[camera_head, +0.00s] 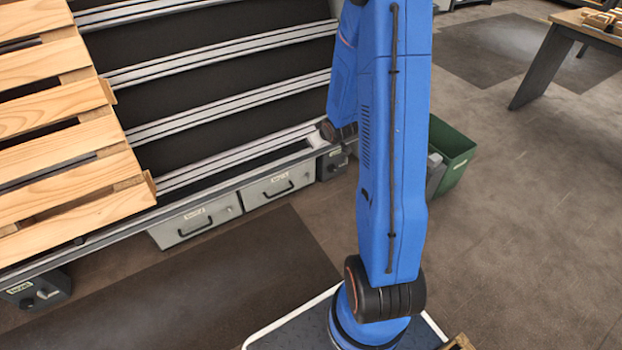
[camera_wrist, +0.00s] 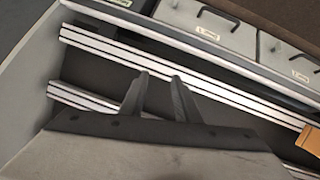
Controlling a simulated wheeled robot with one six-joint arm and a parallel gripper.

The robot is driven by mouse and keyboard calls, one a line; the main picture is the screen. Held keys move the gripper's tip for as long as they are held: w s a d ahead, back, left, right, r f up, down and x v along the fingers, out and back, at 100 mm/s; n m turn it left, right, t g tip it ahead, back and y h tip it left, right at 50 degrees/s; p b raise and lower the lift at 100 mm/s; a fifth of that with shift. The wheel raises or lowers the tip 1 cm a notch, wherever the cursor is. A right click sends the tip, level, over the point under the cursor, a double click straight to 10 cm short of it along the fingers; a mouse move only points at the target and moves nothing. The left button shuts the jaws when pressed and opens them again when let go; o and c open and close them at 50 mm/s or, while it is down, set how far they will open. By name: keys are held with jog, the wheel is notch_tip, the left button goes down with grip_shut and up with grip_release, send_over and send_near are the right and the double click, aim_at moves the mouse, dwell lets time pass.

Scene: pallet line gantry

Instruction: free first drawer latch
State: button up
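Two grey drawers with dark handles sit under the line's front edge: a left drawer (camera_head: 196,222) and a right drawer (camera_head: 278,186). Both look shut, and each has a small label I cannot read. In the wrist view two drawers show at the top, one near the middle (camera_wrist: 186,18) and one at the right edge (camera_wrist: 282,67). I cannot make out a latch on either. My gripper (camera_wrist: 159,80) is open and empty, with a gap between its fingers. It is over the line's rails, apart from the drawers. In the head view my blue arm hides it.
Pale rails (camera_head: 230,105) cross the dark bed of the line. A wooden pallet (camera_head: 60,130) lies on its left part. A control box (camera_head: 36,292) is at lower left, and a small grey box (camera_head: 331,165) is right of the drawers. A green bin (camera_head: 455,155) stands behind my arm.

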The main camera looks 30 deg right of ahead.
jog(key=d+f+t+y, duration=0.15)
jog(key=d+f, duration=0.25)
jog(key=f, duration=1)
jog(key=m+t, duration=0.2)
jog(key=t, duration=0.1)
send_near(310, 177)
jog(key=x, duration=0.9)
jog(key=shift+r, duration=0.1)
grip_shut()
